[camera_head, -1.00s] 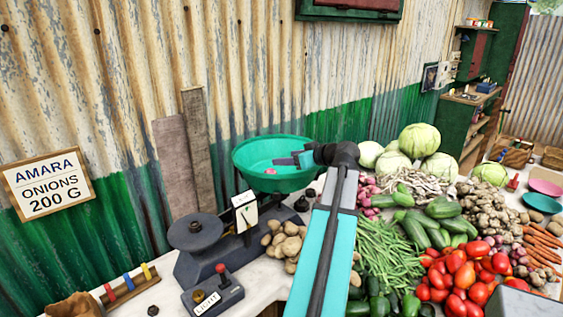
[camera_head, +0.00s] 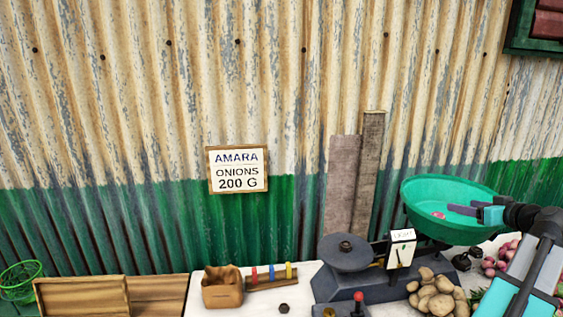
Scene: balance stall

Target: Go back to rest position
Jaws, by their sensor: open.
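My gripper (camera_head: 462,210) is open at the right of the view, over the green scale pan (camera_head: 425,189). My teal and grey arm reaches up to it from the lower right corner. A small pink onion (camera_head: 438,215) lies in the pan, just left of the fingertips and apart from them. The balance scale (camera_head: 350,283) is dark, with a round flat plate (camera_head: 345,252) on its left side and a white dial (camera_head: 402,237) in the middle. A sign (camera_head: 238,170) on the wall reads AMARA ONIONS 200 G.
Potatoes (camera_head: 433,292) lie in front of the pan, with more onions (camera_head: 497,260) to the right. A brown pouch (camera_head: 222,288) and a wooden rack with coloured pieces (camera_head: 271,275) stand at the left of the counter. The corrugated wall (camera_head: 150,110) closes off the back.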

